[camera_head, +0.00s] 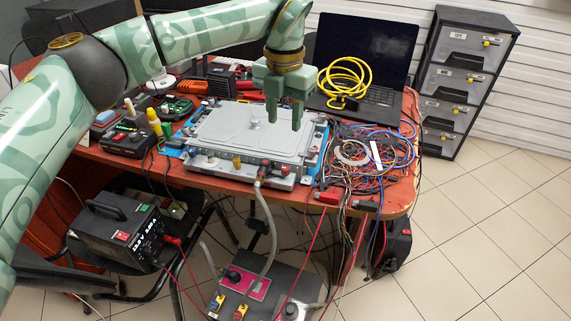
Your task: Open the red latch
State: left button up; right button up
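A grey, flat-lidded metal box (243,133) lies on the red table. Small fittings line its front side, among them a yellow one (237,162) and a small red part (265,164), which may be the red latch; it is too small to be sure or to tell its state. A grey hose (266,215) runs down from the box front just below this red part. My green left gripper (284,113) points down over the right part of the lid. Its two fingers are apart with nothing between them. It is behind and above the red part. My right gripper is out of view.
A tangle of wires (365,160) covers the table (398,203) on the right. A laptop (365,55) with a coiled yellow cable (345,80) stands behind. Tools and meters crowd the left. A grey unit (262,290) receives hoses below; a black power supply (118,232) sits lower left.

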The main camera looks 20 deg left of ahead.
aim_at(285, 168)
pick_arm(q)
notch_tip(285, 168, down, 13)
jog(key=b, duration=0.4)
jog(key=shift+r, duration=0.2)
jog(key=shift+f+b, duration=0.5)
jog(key=shift+f, duration=0.05)
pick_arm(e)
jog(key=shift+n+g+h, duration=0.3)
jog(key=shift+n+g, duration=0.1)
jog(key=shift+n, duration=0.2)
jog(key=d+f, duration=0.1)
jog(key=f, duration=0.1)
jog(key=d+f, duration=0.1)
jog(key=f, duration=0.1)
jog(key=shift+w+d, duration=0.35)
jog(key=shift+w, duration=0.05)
pick_arm(q)
grip_shut()
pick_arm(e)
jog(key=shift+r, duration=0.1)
